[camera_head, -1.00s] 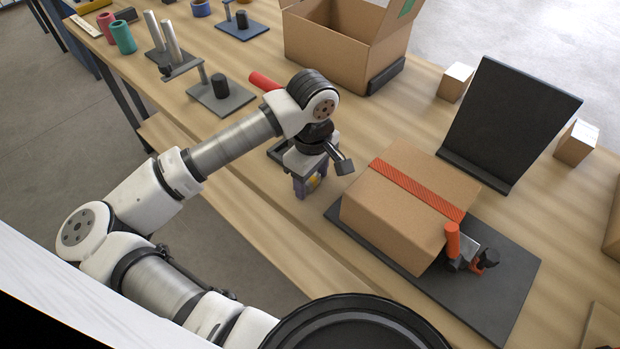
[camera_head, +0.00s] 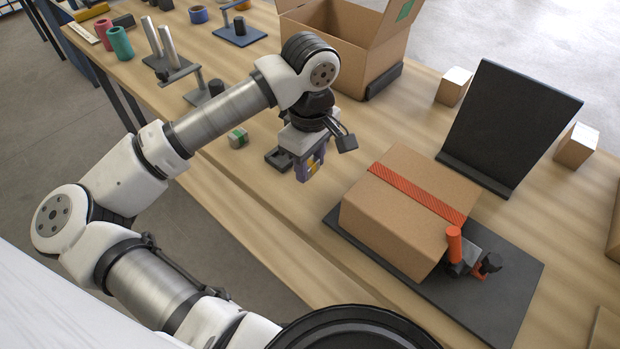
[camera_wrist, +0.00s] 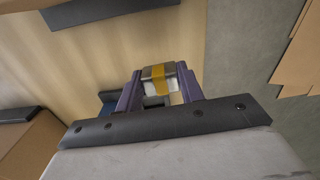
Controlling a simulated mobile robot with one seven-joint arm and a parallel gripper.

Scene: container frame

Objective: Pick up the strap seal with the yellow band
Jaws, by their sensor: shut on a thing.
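The strap seal with the yellow band (camera_wrist: 160,72) is a small metallic and white block with a yellow strip around it. In the wrist view it sits between the two purple fingers of my gripper (camera_wrist: 158,88), which is shut on it. In the head view my gripper (camera_head: 309,170) is near the front edge of the table, left of the closed carton, and appears raised above the top. Only a little yellow shows between the fingers there.
A closed carton (camera_head: 400,213) with a red strap stands on a dark mat (camera_head: 480,310), beside a red-handled tool (camera_head: 455,245). An open carton (camera_head: 335,45) stands behind.

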